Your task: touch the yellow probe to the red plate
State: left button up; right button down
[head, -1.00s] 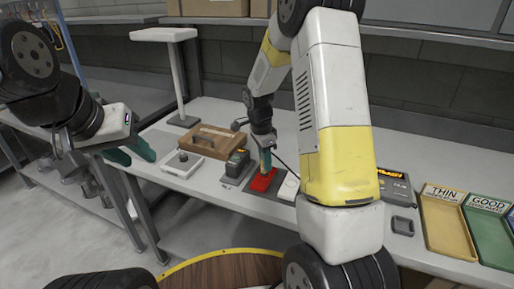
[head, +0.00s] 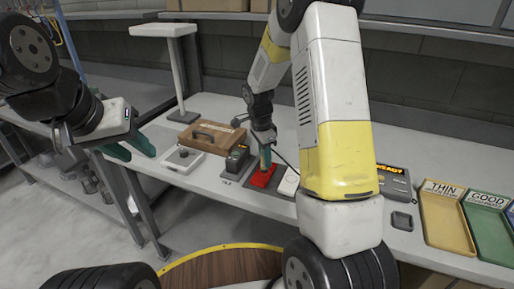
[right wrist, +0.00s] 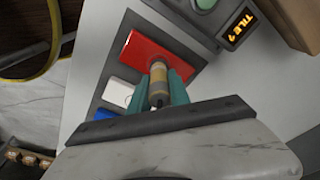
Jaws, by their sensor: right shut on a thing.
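The red plate (head: 258,181) lies flat on the bench, and it also shows in the right wrist view (right wrist: 135,47). My right gripper (head: 265,162) is directly over it, pointing down. In the right wrist view its teal fingers are shut on the yellow probe (right wrist: 158,82), whose far end overlaps the plate's near edge. I cannot tell whether the tip touches the plate or stays just above it. My left gripper (head: 128,150) is open and empty, away at the left near the bench's edge.
A dark tester (head: 238,158) stands left of the plate; its display reads "TILE ?" (right wrist: 237,30) in the right wrist view. A white tile (right wrist: 117,92) lies beside the plate. A brown case (head: 205,138) is behind, and labelled trays (head: 446,225) at the right.

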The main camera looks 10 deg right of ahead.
jog(key=shift+f, duration=0.45)
dwell(1.1)
jog(key=shift+r, duration=0.1)
jog(key=shift+r, duration=3.45)
